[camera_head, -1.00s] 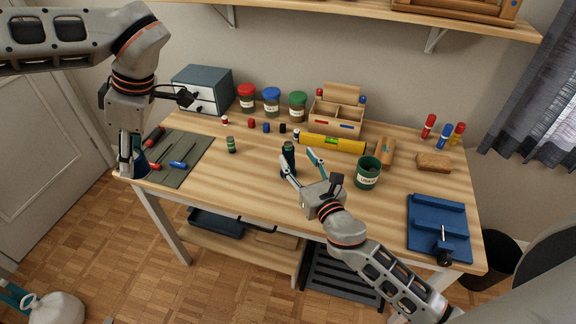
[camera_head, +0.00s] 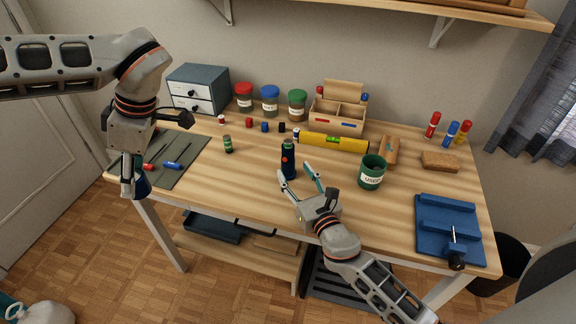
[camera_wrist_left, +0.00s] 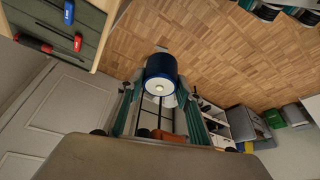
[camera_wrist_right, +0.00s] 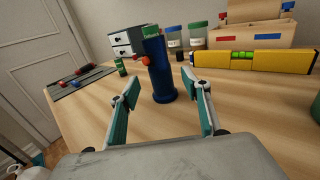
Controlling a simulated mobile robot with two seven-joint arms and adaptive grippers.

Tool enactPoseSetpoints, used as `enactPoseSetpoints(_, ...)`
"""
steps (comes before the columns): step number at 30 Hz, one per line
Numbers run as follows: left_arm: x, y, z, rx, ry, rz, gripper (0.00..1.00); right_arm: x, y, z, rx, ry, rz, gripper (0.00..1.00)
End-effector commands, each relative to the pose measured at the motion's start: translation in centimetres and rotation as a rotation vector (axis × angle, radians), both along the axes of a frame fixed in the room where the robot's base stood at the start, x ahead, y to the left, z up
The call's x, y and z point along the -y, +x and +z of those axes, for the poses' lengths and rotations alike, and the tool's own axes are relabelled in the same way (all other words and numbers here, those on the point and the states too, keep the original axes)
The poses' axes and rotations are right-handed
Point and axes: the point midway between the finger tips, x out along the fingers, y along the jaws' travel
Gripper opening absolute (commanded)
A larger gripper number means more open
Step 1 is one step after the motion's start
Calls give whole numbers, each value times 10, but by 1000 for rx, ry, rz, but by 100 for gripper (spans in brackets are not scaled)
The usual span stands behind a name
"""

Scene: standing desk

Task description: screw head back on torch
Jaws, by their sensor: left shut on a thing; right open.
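The dark blue torch body (camera_head: 289,162) stands upright on the desk, with a red button on its side. It also shows in the right wrist view (camera_wrist_right: 160,75), between and beyond the fingers. My right gripper (camera_head: 299,172) is open and empty, low over the desk just in front of the torch. My left gripper (camera_head: 134,190) is shut on the blue torch head (camera_wrist_left: 161,75), holding it at the desk's left edge. The head's pale round face shows in the left wrist view.
A green-and-black battery (camera_head: 227,144) stands left of the torch. A grey mat (camera_head: 185,170) with screwdrivers lies at the left. A yellow level (camera_head: 335,142) and a green cup (camera_head: 372,172) are to the right. A blue vise-like fixture (camera_head: 447,225) sits at the front right.

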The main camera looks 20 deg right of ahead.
Motion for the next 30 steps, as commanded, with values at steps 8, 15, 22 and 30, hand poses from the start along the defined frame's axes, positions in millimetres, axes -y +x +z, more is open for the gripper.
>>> enactPoseSetpoints(8,0,0,-2,-1,0,0,14,-3,35,1,1,2,-1,48)
enactPoseSetpoints(15,0,0,-5,-3,0,0,14,-6,57,0,0,1,0,48)
enactPoseSetpoints(22,0,0,-4,-3,0,0,14,-5,58,0,0,0,0,48)
enactPoseSetpoints(30,0,0,-4,-3,0,0,14,-5,58,0,0,0,0,9)
